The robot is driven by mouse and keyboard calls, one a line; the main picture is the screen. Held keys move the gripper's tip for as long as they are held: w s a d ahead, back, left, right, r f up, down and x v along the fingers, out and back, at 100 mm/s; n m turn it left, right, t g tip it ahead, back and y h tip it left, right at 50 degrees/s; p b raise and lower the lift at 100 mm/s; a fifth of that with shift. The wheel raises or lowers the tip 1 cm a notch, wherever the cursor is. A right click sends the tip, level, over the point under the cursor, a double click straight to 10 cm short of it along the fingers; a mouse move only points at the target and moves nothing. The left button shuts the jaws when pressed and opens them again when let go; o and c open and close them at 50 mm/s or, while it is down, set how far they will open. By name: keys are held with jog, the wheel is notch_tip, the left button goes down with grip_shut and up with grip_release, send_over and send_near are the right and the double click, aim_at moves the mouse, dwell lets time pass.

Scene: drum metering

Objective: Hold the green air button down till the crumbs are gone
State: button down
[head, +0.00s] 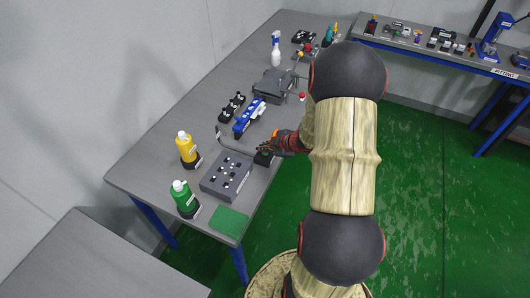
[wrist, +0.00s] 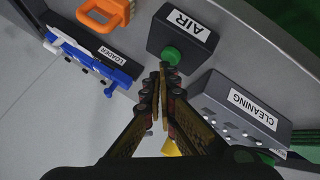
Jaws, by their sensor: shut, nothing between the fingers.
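The green air button (wrist: 172,56) sits on a dark box labelled AIR (wrist: 188,30). That box also shows in the head view (head: 264,159), partly behind my gripper. My gripper (wrist: 165,70) is shut and empty, its fingertips right at the button's near edge in the wrist view. I cannot tell whether they touch or press it. In the head view my gripper (head: 272,149) is low over the box. The grey block labelled CLEANING (wrist: 245,105) is beside the box. Pale and dark spots show on its top in the head view (head: 226,177); I cannot tell crumbs from holes.
A bent metal tube (head: 232,147) stands by the block. A blue and white loader (head: 249,116), an orange handle (wrist: 103,14), a yellow bottle (head: 187,147), a green bottle (head: 184,198) and a green pad (head: 229,221) are close by. Bare tabletop lies at the left.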

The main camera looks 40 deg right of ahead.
aim_at(264, 153)
jog(key=shift+f, duration=0.55)
dwell(0.4)
jog(key=shift+r, duration=0.1)
dwell(2.1)
jog(key=shift+r+p, duration=0.8)
jog(key=shift+r, duration=0.1)
notch_tip(264, 153, up, 5)
jog(key=p, duration=0.5)
dwell(0.4)
